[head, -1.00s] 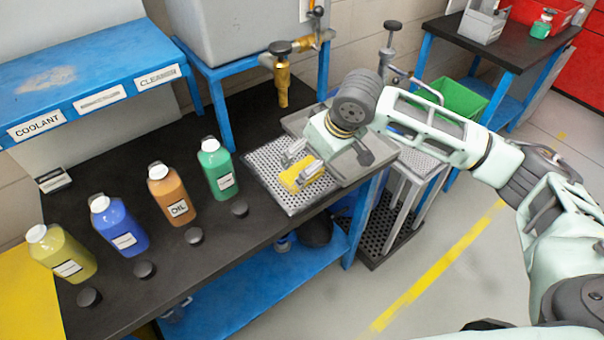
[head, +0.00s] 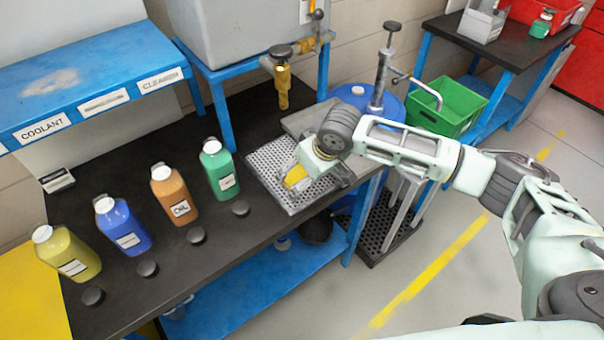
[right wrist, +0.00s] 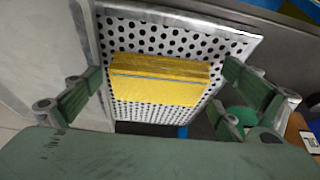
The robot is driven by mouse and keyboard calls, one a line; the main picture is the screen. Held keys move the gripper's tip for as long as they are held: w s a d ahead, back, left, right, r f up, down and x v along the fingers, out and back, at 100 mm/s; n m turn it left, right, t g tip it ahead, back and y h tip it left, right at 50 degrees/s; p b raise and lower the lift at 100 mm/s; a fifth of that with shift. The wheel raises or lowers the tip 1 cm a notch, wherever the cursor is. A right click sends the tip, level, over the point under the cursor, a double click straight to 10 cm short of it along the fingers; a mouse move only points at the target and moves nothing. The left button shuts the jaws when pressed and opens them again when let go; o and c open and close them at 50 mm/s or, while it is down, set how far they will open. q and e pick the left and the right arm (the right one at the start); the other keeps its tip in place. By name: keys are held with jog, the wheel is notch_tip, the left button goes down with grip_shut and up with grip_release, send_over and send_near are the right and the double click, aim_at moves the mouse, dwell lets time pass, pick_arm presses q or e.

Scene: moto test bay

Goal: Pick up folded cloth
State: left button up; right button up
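The folded cloth (head: 296,176) is a small yellow block lying on the perforated metal tray (head: 283,201) at the front edge of the black bench. My right gripper (head: 303,171) is low over the tray, and its body partly covers the cloth in the head view. In the right wrist view the cloth (right wrist: 160,80) lies flat on the tray, between my two spread fingers. A gap shows on each side, so the gripper is open and empty. My left gripper is not in view.
Yellow (head: 70,256), blue (head: 123,228), orange (head: 174,197) and green (head: 217,170) bottles stand left of the tray, with black caps in front. A brass tap (head: 282,86) hangs behind the tray. A blue drum (head: 388,106) and green crate (head: 447,105) are to the right.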

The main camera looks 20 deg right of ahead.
aim_at(305, 172)
jog(key=c, duration=0.7)
jog(key=shift+c, duration=0.2)
jog(key=shift+r, duration=0.55)
jog(key=v, duration=0.1)
jog(key=b+v, duration=0.1)
jog(key=v, duration=0.1)
jog(key=shift+w+d+r, duration=0.15)
jog(key=shift+w+r, duration=0.1)
jog(key=shift+r, duration=0.05)
jog(key=s+d+r+b, duration=0.2)
jog(key=s+d+r, duration=0.4)
jog(key=s+d, duration=0.1)
jog(key=shift+s+d+r, duration=0.25)
jog(key=shift+s+r, duration=0.05)
jog(key=shift+s, duration=0.1)
